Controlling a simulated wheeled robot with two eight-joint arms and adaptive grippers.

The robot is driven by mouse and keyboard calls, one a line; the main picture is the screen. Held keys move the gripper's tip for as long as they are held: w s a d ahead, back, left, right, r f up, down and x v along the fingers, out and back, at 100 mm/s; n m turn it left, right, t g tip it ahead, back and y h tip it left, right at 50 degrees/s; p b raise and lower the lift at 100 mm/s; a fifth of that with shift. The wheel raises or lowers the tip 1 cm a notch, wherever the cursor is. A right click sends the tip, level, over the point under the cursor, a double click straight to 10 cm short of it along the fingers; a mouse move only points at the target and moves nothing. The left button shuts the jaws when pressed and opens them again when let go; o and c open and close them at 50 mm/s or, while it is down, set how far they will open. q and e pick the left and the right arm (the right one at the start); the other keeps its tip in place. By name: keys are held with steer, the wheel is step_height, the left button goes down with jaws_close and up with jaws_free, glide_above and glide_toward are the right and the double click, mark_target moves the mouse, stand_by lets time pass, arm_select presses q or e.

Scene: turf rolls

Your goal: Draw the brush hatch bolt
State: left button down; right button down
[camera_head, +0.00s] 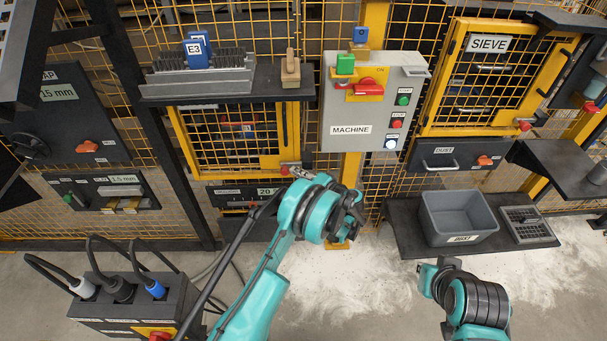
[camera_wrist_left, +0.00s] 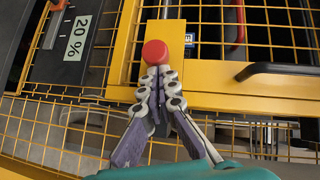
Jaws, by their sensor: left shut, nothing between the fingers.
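The brush hatch is probably the yellow-framed mesh door (camera_head: 180,145) below the brush shelf; no name on it is readable. A bolt with a red knob (camera_head: 284,170) sits at its lower right corner. In the left wrist view the red knob (camera_wrist_left: 155,51) stands just beyond my fingertips, in front of a yellow frame (camera_wrist_left: 215,78). My left gripper (camera_head: 297,173) is shut and empty, its tips (camera_wrist_left: 158,72) close to the knob; I cannot tell whether they touch. The bolt's rod is mostly hidden.
The machine box (camera_head: 343,105) with switches and buttons stands right of the hatch. A brush shelf (camera_head: 215,90) juts out above it. A 20 % panel (camera_wrist_left: 76,38) lies beside the knob. A dust bin (camera_head: 460,215) is on the right shelf. Pale dust covers the floor.

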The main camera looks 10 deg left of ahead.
mark_target(283, 173)
arm_select(q)
steer(key=shift+a, duration=0.15)
steer(key=shift+s+a, duration=0.25)
steer(key=shift+a, duration=0.5)
steer(key=shift+s+a, duration=0.2)
steer(key=shift+a, duration=0.6)
steer(key=shift+s+a, duration=0.25)
steer(key=shift+a, duration=0.5)
arm_select(e)
steer(key=shift+d, duration=0.1)
arm_select(q)
steer(key=shift+r, duration=0.1)
